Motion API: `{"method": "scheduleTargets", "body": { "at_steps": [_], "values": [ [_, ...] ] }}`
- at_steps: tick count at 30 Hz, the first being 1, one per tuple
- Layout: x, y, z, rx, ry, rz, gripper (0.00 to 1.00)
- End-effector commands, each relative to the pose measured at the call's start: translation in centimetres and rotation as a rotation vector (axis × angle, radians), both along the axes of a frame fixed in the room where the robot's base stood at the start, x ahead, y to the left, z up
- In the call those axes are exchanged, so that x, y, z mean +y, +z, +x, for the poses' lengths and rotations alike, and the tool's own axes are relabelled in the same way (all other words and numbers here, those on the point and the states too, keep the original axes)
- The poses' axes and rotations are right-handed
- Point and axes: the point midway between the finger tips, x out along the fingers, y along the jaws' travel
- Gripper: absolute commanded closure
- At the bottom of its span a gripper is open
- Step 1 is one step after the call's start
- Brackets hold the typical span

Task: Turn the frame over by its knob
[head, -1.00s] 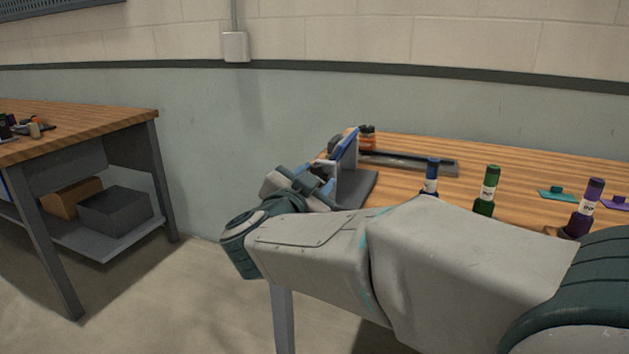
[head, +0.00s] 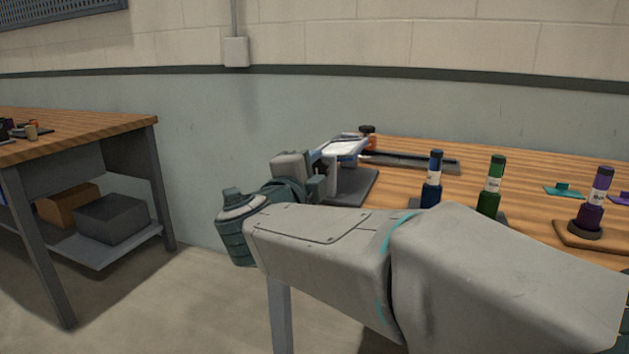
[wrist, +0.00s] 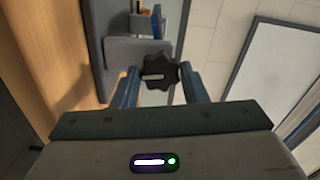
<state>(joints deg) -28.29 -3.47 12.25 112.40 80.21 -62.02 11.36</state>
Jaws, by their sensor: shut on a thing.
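The frame (head: 343,146) sits in a grey stand (head: 352,188) at the left end of the wooden bench, with a pale face turned upward and blue along its edge. In the wrist view, the black lobed knob (wrist: 158,68) lies between the two blue-grey fingers of my gripper (wrist: 160,82). My gripper is shut on the knob. In the head view, my gripper (head: 318,178) is at the left side of the stand, and the knob is hidden there.
A blue bottle (head: 432,182), a green bottle (head: 492,188) and a purple bottle (head: 595,205) stand to the right on the bench. A long dark tray (head: 415,162) lies behind the stand. Another workbench (head: 75,135) is at the left, beyond open floor.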

Motion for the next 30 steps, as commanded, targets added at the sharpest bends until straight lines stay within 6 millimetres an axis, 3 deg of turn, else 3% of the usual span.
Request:
{"method": "scheduleTargets", "body": {
  "at_steps": [10, 28, 29, 30],
  "values": [
    [0.04, -0.23, -0.02, -0.053, 0.001, 0.151, 0.84],
    [0.05, -0.13, -0.02, -0.064, 0.001, 0.186, 0.84],
    [0.05, -0.13, -0.02, -0.064, 0.001, 0.186, 0.53],
    [0.05, -0.13, -0.02, -0.064, 0.001, 0.185, 0.41]
  ]
}}
